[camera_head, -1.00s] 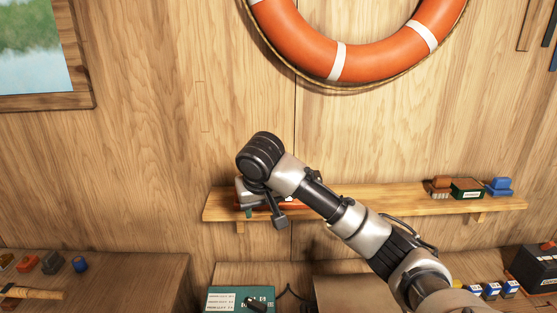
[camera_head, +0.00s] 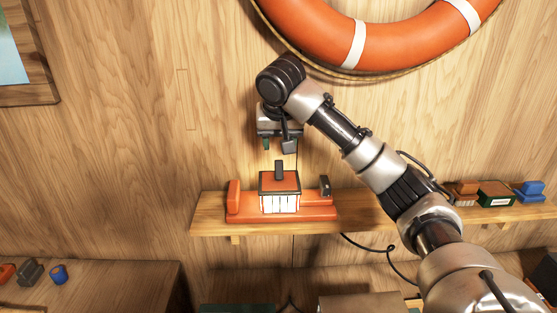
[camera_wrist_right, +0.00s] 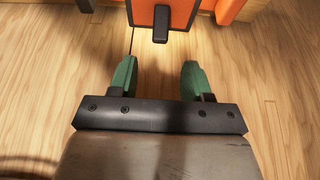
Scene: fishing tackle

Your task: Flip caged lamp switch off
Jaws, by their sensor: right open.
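The caged lamp (camera_head: 280,203) stands upright on the wall shelf, with an orange base, bright white panes behind dark bars and a black piece on its orange top. A small dark upright part (camera_head: 325,186) sits at the base's right end; I cannot tell if it is the switch. My right gripper (camera_head: 278,146) is above the lamp, open and empty, apart from it. In the right wrist view, its green fingertips (camera_wrist_right: 158,78) are spread, with the lamp's orange top (camera_wrist_right: 145,12) beyond them at the upper edge. My left gripper is out of view.
The wooden shelf (camera_head: 215,218) also holds an orange-brown item (camera_head: 463,188), a green box (camera_head: 495,194) and a blue item (camera_head: 530,191) at the right. A life ring (camera_head: 385,42) hangs above. A dark cable (camera_head: 375,248) runs below the shelf.

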